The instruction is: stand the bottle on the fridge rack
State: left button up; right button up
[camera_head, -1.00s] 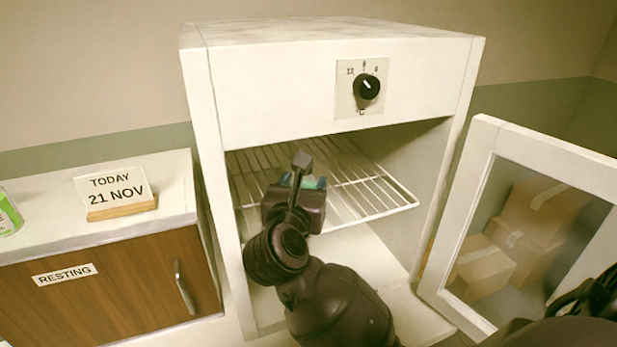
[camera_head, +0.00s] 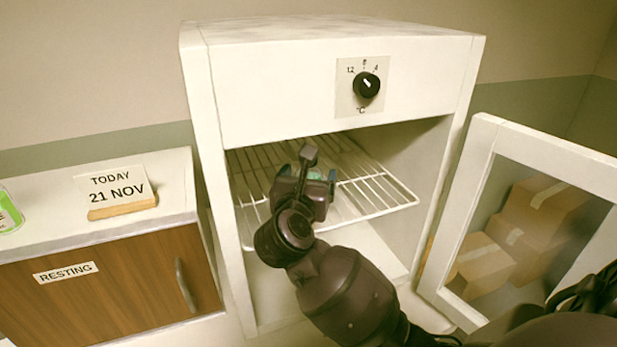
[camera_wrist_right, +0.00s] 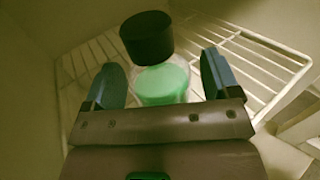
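The bottle (camera_wrist_right: 162,84) has a black cap and a clear body with green contents. In the right wrist view it is between the two fingers of my right gripper (camera_wrist_right: 160,80), with a narrow gap on each side, so the gripper looks open around it. In the head view my right gripper (camera_head: 309,176) is inside the open fridge, over the wire rack (camera_head: 372,190), and hides nearly all of the bottle. The rack also shows behind the bottle in the wrist view (camera_wrist_right: 252,62). The bottle's base is hidden, so I cannot tell whether it touches the rack. My left gripper is out of view.
The fridge (camera_head: 290,80) has a dial on its front. Its glass door (camera_head: 478,165) stands open at the right, with cardboard boxes (camera_head: 520,235) seen through it. A cabinet (camera_head: 120,275) at the left bears a date sign (camera_head: 118,192) and a green can (camera_head: 8,212). The rack's right side is clear.

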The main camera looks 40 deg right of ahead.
jog(key=shift+r, duration=0.1)
jog(key=shift+a+r, duration=0.1)
jog(key=v, duration=1.2)
jog(key=shift+b, duration=0.4)
